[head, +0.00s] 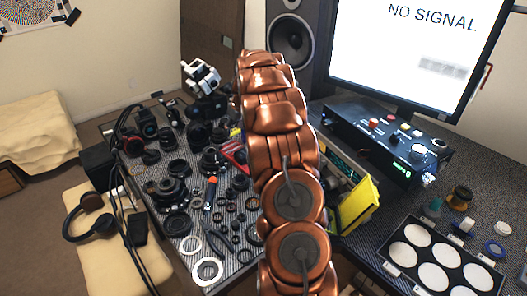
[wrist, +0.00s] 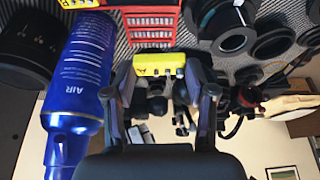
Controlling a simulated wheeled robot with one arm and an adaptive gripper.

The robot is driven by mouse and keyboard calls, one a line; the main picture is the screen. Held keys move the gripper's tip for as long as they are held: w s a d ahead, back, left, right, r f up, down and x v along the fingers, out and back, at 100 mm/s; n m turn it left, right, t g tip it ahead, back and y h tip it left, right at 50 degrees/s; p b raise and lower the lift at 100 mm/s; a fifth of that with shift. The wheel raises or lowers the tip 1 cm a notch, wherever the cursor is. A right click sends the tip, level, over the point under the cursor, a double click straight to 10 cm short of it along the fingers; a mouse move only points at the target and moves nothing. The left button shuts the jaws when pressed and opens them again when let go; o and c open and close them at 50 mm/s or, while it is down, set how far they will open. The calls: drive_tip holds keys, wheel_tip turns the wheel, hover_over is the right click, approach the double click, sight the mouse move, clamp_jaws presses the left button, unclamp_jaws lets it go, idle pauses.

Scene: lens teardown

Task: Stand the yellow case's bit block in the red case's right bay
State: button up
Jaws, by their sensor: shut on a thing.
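My gripper (wrist: 161,80) is shut on a yellow bit block (wrist: 159,64) in the wrist view, with one finger at each end of it. The block is held up in front of the red case (wrist: 118,30), seemingly apart from it. Rows of small pieces show in the red case, which is cut off by the top edge; I cannot tell which bay is which. In the head view the red case (head: 232,152) shows only in part beside my arm, which hides my gripper. The yellow case (head: 357,207) stands open right of my arm, its inside partly hidden.
A blue air can (wrist: 80,75) is close to my gripper's left in the wrist view, with a black lens barrel (wrist: 28,45) beyond it. Lens parts (wrist: 232,38) crowd the right. A control box (head: 385,140) and a white-disc tray (head: 400,268) lie right in the head view.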

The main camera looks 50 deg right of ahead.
drive_tip(key=s+d, duration=0.5)
drive_tip(key=d, duration=0.5)
drive_tip(key=shift+m, duration=0.3)
drive_tip(key=f, duration=0.5)
drive_tip(key=f+p, duration=0.1)
drive_tip(key=f, duration=0.1)
drive_tip(key=shift+s+d+f, duration=0.1)
drive_tip(key=shift+d+f, duration=0.2)
wheel_tip(320, 180, down, 2)
drive_tip(key=shift+f+p, duration=0.1)
drive_tip(key=shift+p, duration=0.25)
drive_tip(key=shift+c, duration=0.6)
drive_tip(key=shift+f, duration=0.2)
drive_tip(key=shift+f+b, duration=0.25)
drive_tip(key=shift+b, duration=0.1)
drive_tip(key=o, duration=1.3)
drive_tip(key=shift+c, duration=0.2)
drive_tip(key=shift+r, duration=0.1)
